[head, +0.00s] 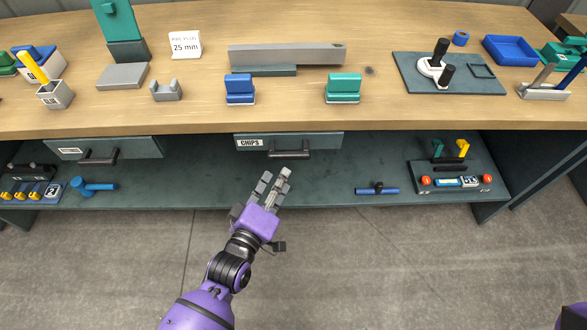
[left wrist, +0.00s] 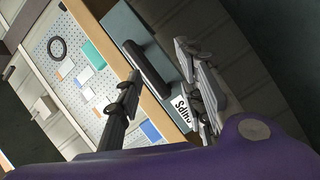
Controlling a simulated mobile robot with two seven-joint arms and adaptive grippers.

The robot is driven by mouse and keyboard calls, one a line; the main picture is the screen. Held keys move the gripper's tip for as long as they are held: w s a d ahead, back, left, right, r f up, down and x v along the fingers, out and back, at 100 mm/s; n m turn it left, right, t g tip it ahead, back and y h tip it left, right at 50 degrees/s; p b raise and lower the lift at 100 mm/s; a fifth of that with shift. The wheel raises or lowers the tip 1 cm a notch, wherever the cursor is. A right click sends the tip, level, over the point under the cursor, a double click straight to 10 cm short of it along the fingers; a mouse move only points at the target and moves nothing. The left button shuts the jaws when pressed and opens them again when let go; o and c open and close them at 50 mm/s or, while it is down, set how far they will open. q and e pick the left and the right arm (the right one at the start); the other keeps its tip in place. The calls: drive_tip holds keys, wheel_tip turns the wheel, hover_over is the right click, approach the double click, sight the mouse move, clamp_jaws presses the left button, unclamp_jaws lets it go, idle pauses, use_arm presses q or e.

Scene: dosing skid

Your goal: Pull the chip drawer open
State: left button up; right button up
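The chip drawer (head: 325,141) has a grey-green front with a white CHIPS label and sits under the bench top's front edge. It looks closed, its front about level with the other drawer's. Its dark bar handle (head: 290,154) is at the front's middle. My left gripper (head: 275,178) is open and empty, just in front of and below the handle. In the left wrist view the handle (left wrist: 148,68) shows between the two spread fingers, apparently untouched; the label (left wrist: 183,110) is partly hidden by a finger. My right gripper is out of view.
Another drawer (head: 110,149) with a handle is at left. On the lower shelf (head: 230,185) are a blue tool (head: 94,186), a blue bar (head: 377,190) and a control box (head: 455,180). Blocks and fixtures stand on the bench top (head: 200,115). The floor (head: 370,260) in front is clear.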

sight(287, 159)
use_arm(q)
drive_tip(key=w+d+n, duration=0.1)
drive_tip(key=w, duration=0.1)
drive_tip(key=w+d+r+n, duration=0.1)
drive_tip(key=w+n, duration=0.1)
drive_tip(key=w+r+n+t, duration=0.1)
drive_tip(key=w+n, duration=0.1)
drive_tip(key=shift+w+d+p, duration=0.3)
drive_tip(key=shift+w+d, duration=0.1)
drive_tip(key=shift+w, duration=0.1)
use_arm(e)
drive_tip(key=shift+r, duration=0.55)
use_arm(q)
clamp_jaws()
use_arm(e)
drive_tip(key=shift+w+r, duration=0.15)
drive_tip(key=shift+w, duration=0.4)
